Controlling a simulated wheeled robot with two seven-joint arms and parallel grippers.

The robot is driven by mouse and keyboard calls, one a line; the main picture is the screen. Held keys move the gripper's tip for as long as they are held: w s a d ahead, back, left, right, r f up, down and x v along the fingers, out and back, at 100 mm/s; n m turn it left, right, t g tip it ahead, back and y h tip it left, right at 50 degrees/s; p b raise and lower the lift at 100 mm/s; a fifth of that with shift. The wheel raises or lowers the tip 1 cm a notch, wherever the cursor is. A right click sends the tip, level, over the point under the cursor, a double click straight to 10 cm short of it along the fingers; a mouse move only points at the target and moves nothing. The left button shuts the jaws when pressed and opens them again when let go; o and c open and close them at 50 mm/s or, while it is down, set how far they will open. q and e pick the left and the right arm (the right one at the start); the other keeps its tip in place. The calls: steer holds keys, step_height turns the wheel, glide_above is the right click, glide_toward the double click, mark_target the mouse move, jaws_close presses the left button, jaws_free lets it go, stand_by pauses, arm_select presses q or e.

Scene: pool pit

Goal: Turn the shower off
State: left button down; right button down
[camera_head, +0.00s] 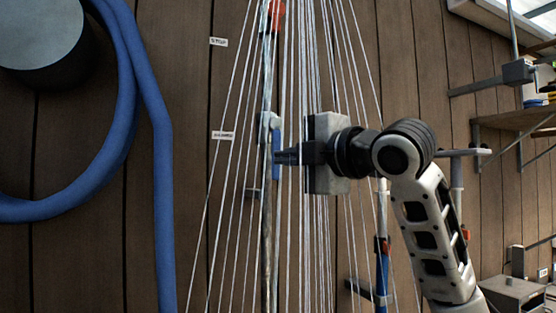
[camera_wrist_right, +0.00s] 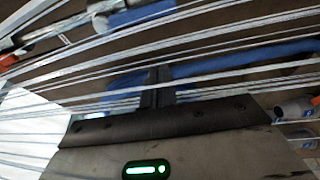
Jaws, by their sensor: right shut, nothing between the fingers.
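The shower is running: many thin white water streams (camera_head: 300,230) fan down over the wall and cross the right wrist view (camera_wrist_right: 220,85). A grey pipe (camera_head: 267,225) runs down the wall behind them. A valve on it has an upright blue lever (camera_head: 276,150). My right gripper (camera_head: 282,157) is shut and empty, reaching in from the right. Its tips are at the lever's right edge in the head view; I cannot tell whether they touch it. The shut fingers also show in the right wrist view (camera_wrist_right: 158,88), with blue parts beyond them. My left gripper is out of view.
A thick blue hose (camera_head: 160,200) hangs at the left from a round grey holder (camera_head: 40,35). Two small labels (camera_head: 223,135) are on the plank wall. A second pipe with a blue and red fitting (camera_head: 382,250) stands right. Shelves (camera_head: 515,120) are at the far right.

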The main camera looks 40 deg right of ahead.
mark_target(274, 148)
steer(key=w+a+p, duration=0.1)
steer(key=w+p, duration=0.1)
steer(key=w, duration=0.8)
steer(key=d, duration=0.2)
steer(key=s+d, duration=0.1)
steer(key=d, duration=0.1)
steer(key=shift+s, duration=0.15)
